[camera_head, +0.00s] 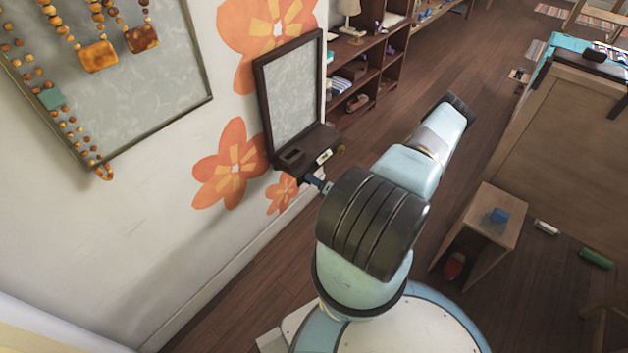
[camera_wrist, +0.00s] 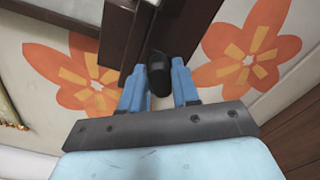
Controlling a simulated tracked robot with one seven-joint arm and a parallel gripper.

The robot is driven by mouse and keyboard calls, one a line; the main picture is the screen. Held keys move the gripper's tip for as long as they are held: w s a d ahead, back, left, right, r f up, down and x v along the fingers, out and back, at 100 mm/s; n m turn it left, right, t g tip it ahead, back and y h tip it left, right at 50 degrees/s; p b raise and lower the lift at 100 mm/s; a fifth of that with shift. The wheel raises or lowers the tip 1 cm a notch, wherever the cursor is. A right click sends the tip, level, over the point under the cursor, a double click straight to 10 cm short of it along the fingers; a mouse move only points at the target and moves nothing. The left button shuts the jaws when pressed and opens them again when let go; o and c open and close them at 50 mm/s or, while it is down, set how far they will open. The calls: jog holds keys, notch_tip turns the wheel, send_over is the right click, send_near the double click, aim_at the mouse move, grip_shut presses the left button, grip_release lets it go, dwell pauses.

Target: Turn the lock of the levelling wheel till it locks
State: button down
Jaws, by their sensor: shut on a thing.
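A dark wooden wall unit with a pale framed panel (camera_head: 290,92) hangs on the wall. Its small shelf (camera_head: 308,145) carries a level vial (camera_head: 323,157) and a round brass-coloured wheel (camera_head: 340,150) at its right end. My gripper (camera_head: 318,183) is just below the shelf, partly hidden by my arm in the head view. In the wrist view, my gripper (camera_wrist: 158,70) has its blue fingers on either side of a short black cylindrical knob (camera_wrist: 158,82) under the dark wood, apparently the lock. The fingers are shut on it. Whether the knob is turned cannot be told.
Orange flowers (camera_head: 235,168) are painted on the wall. A framed board with beads (camera_head: 160,110) hangs at left. A shelf rack (camera_head: 385,60) stands behind. A small wooden stool (camera_head: 500,215) with a blue object is at right. The floor between is open.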

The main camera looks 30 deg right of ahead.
jog(key=shift+d+f+m, duration=0.1)
jog(key=shift+m, duration=1.5)
jog(key=shift+d+f+m, duration=0.1)
jog(key=shift+m, duration=1.5)
jog(key=c, duration=0.9)
grip_release()
jog(key=shift+a, duration=0.1)
jog(key=shift+s, duration=0.1)
jog(key=v, duration=1.3)
jog(key=shift+s, duration=0.25)
jog(key=shift+r, duration=0.1)
